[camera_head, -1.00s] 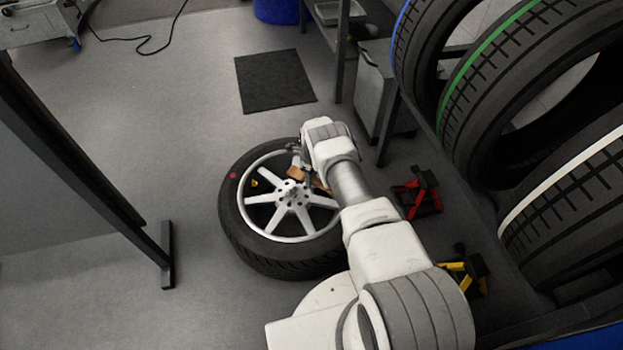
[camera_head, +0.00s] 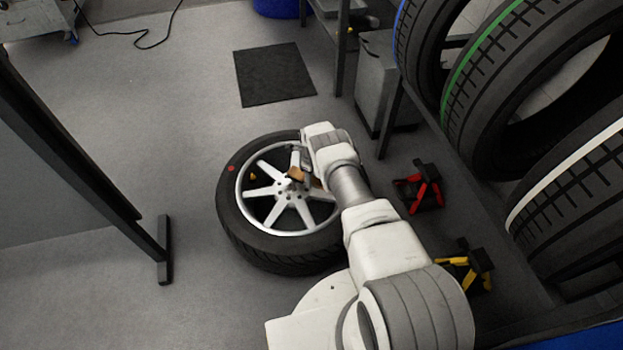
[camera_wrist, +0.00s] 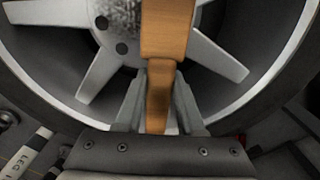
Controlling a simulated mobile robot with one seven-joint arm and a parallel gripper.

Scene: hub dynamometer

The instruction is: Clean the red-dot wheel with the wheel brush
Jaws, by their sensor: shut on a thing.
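The red-dot wheel (camera_head: 262,252) lies flat on the floor, with a black tyre and silver spokes. Its red dot (camera_head: 231,168) is on the tyre's upper left. My gripper (camera_head: 304,172) is over the wheel, right of the hub. In the wrist view my gripper (camera_wrist: 157,112) is shut on the orange-brown handle of the wheel brush (camera_wrist: 167,32). The brush also shows in the head view (camera_head: 296,173). A grey speckled patch by the hub shows beside the brush in the wrist view; I cannot tell whether bristles touch the wheel.
A red jack stand (camera_head: 421,187) and a yellow jack stand (camera_head: 467,266) stand right of my arm. Big tyres stand on a rack (camera_head: 395,100) at the right. A dark mat (camera_head: 274,75) lies behind the wheel. A dark post (camera_head: 164,250) stands left; floor between is clear.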

